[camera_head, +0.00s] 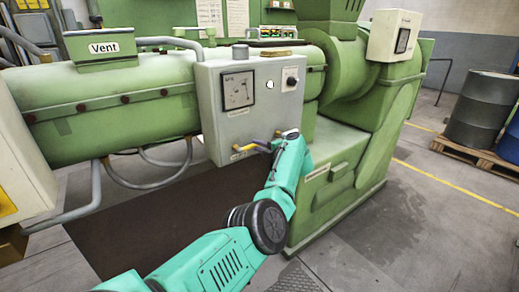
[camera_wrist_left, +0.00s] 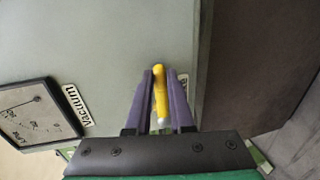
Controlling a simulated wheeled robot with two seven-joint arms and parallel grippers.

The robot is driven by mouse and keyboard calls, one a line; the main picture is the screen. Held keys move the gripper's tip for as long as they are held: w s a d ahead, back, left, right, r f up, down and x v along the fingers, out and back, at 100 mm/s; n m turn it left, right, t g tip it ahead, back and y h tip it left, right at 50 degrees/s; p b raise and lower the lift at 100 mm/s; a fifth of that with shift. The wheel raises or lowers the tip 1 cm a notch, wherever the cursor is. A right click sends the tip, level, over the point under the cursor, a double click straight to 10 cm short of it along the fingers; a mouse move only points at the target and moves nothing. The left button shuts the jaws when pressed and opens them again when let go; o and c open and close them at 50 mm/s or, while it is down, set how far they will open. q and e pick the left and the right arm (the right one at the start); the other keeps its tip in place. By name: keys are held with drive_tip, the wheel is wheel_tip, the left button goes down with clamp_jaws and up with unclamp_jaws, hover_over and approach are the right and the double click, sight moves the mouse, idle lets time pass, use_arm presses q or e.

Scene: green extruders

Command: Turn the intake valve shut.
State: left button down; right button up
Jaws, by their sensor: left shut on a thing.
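The valve handle (camera_head: 243,148) is a yellow lever low on the front of the grey control box (camera_head: 213,105). My left gripper (camera_head: 262,146) reaches it from the lower right in the head view. In the left wrist view, the yellow handle (camera_wrist_left: 160,88) lies between the two purple fingers of my left gripper (camera_wrist_left: 160,100), which are shut on it. A small pale piece shows at the handle's lower end. A label under the handle is too small to read, so I cannot confirm it says intake. My right gripper is not in view.
The box carries a dial gauge (camera_head: 238,90) and a dark knob (camera_head: 290,79). A "Vacuum" label (camera_wrist_left: 76,105) sits beside the gauge in the left wrist view. The green extruder barrel (camera_head: 110,105) stands at left, with bent grey pipes below. Drums (camera_head: 481,110) stand far right.

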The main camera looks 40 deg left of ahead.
use_arm(q)
drive_tip(key=shift+s+a, duration=0.1)
drive_tip(key=shift+a, duration=0.05)
idle(0.3)
drive_tip(key=c, duration=0.8)
unclamp_jaws()
drive_tip(key=shift+a+f, duration=0.1)
drive_tip(key=shift+a, duration=0.05)
drive_tip(key=p+v, duration=1.3)
drive_tip(key=v, duration=0.1)
drive_tip(key=shift+d, duration=0.3)
